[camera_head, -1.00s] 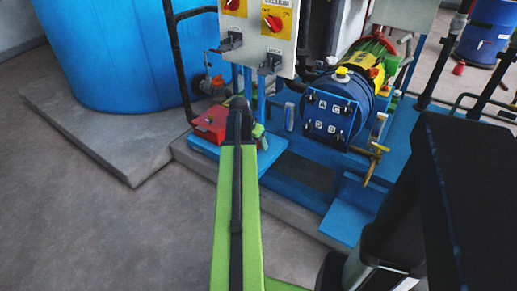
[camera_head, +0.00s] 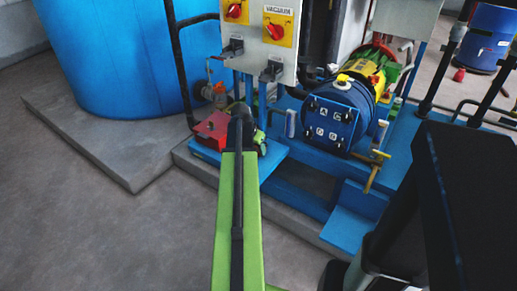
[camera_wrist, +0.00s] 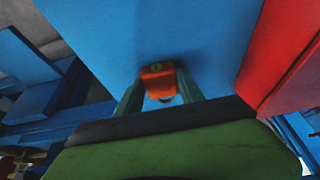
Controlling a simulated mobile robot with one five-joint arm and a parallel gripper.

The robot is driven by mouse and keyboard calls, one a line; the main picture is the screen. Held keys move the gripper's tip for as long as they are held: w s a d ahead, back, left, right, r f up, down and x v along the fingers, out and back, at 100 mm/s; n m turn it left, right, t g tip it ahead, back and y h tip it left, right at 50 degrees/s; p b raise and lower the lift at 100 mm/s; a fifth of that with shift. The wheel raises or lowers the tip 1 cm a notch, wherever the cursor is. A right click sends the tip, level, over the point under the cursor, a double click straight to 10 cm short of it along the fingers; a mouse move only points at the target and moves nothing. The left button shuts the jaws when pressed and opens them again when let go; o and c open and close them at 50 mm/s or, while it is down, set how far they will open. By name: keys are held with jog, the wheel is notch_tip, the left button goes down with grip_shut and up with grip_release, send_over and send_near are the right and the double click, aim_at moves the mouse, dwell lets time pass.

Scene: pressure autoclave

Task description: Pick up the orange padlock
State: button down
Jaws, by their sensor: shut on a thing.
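The orange padlock (camera_wrist: 158,80) shows in the wrist view between the two dark green fingers of my gripper (camera_wrist: 160,92). My gripper is shut on it, one finger on each side. The padlock is in front of a flat blue surface (camera_wrist: 150,35); I cannot tell whether it touches that surface. Part of the curved shackle shows at its lower edge. In the head view, my green arm and its dark wrist hide the padlock, and the fingers cannot be made out.
A red box (camera_head: 211,128) stands on the blue base just left of my wrist, close by. A grey control panel (camera_head: 258,55) with red switches rises behind. A blue pump (camera_head: 328,125) stands right. A large blue tank (camera_head: 110,60) is at left; the floor in front is clear.

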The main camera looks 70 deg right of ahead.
notch_tip(320, 180, up, 4)
jog(key=p, duration=0.4)
jog(key=shift+r, duration=0.15)
jog(key=s+a+r+p, duration=0.5)
jog(key=s+r+p, duration=0.1)
jog(key=s, duration=0.4)
jog(key=shift+s+a+r+p, duration=0.15)
jog(key=shift+a+r+p, duration=0.15)
jog(key=shift+p, duration=0.05)
